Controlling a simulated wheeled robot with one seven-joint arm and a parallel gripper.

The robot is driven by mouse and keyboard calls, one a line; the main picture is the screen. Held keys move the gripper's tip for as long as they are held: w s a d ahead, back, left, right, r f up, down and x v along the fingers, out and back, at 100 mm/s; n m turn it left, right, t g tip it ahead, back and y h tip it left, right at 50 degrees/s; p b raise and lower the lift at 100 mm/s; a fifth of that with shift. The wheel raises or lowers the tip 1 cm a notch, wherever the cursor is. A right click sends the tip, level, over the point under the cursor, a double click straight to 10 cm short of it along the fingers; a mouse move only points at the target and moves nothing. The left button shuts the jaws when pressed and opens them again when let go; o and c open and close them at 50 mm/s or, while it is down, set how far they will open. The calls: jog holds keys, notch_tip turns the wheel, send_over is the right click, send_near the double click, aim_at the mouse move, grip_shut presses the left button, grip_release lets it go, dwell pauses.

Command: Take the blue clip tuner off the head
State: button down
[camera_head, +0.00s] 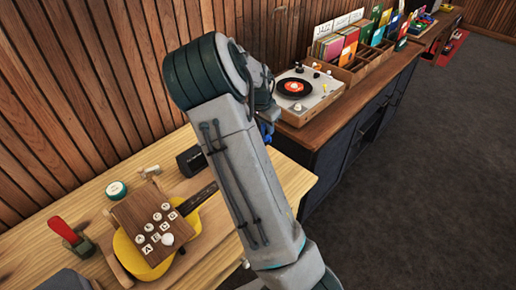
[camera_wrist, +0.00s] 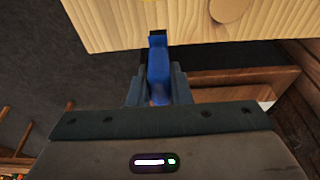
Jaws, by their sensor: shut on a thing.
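The blue clip tuner (camera_wrist: 158,68) is between the two fingers of my gripper (camera_wrist: 159,88) in the wrist view. My gripper is shut on it. The tuner's upper end sticks out past the fingertips, close to the edge of a light wooden surface in the picture. No ukulele head shows around the tuner there. In the head view a small patch of blue (camera_head: 265,129) shows beside my arm; the gripper is mostly hidden. A yellow ukulele (camera_head: 129,255) lies on the wooden bench (camera_head: 35,262), its dark neck (camera_head: 196,200) running behind my arm. Its head is hidden.
A turntable (camera_head: 305,92) and record bins sit on the cabinet behind. The dark floor at right is clear.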

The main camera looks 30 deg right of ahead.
jog(key=shift+d+p+v, duration=0.2)
jog(key=shift+p+v, duration=0.45)
jog(key=shift+v, duration=0.2)
jog(key=shift+d+p+v, duration=0.2)
jog(key=shift+p+v, duration=0.4)
jog(key=shift+v, duration=0.25)
jog(key=shift+w+r, duration=0.1)
